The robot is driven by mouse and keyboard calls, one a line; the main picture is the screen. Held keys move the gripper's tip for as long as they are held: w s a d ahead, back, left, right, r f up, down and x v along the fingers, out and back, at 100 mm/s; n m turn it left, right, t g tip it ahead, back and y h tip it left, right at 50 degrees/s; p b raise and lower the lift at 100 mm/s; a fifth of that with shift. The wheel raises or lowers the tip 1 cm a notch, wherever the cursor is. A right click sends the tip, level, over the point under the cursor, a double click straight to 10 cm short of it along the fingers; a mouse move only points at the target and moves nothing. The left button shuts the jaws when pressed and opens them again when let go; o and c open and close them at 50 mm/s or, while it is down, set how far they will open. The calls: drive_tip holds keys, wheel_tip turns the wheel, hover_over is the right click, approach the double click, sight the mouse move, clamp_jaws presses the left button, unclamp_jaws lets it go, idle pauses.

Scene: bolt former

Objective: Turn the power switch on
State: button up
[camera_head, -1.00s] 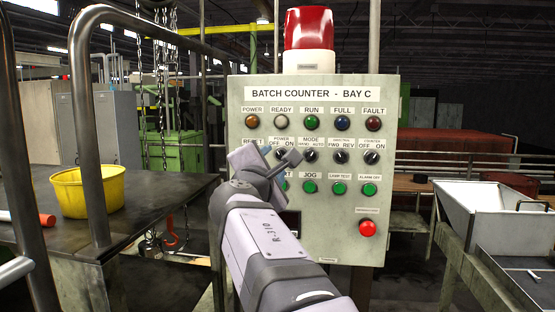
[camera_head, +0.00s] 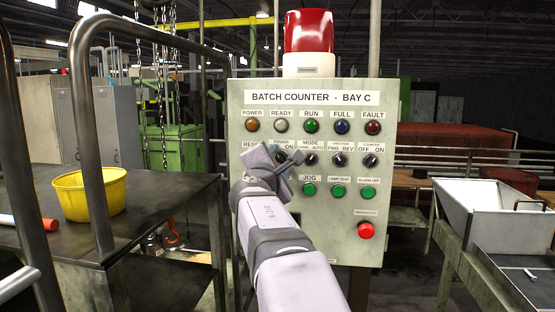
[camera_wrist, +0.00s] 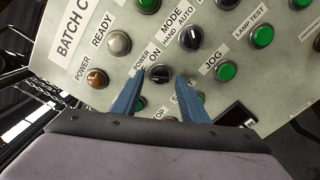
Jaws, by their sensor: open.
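The power switch is a round black knob (camera_wrist: 160,74) on the grey control panel (camera_head: 310,225), under a "POWER" label with "ON" readable beside it in the wrist view. My gripper (camera_wrist: 161,78) is open there, with one blue finger on each side of the knob in the picture. I cannot tell whether the fingers touch the knob or how far off the panel they are. In the head view my gripper (camera_head: 286,154) covers the switch and part of its label. Which way the knob is set is not clear.
The mode switch (camera_wrist: 191,37) is close by, with the green jog button (camera_wrist: 226,71) beyond it. Several indicator lamps run above. A red button (camera_head: 365,230) sits low on the panel. A metal rail (camera_head: 95,140) and a table with a yellow bucket (camera_head: 88,193) stand left.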

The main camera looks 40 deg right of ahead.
clamp_jaws()
drive_tip(key=shift+m+b, duration=0.4)
drive_tip(key=shift+b, duration=0.1)
drive_tip(key=shift+f+m+b, duration=0.15)
drive_tip(key=shift+m+b, duration=0.75)
drive_tip(key=shift+b, duration=0.05)
drive_tip(key=m+b, duration=0.3)
drive_tip(key=shift+m, duration=0.3)
drive_tip(key=m+b, duration=0.2)
drive_tip(key=m, duration=0.1)
drive_tip(key=shift+r+m+b, duration=0.25)
drive_tip(key=shift+m+b, duration=0.45)
drive_tip(key=shift+m, duration=0.6)
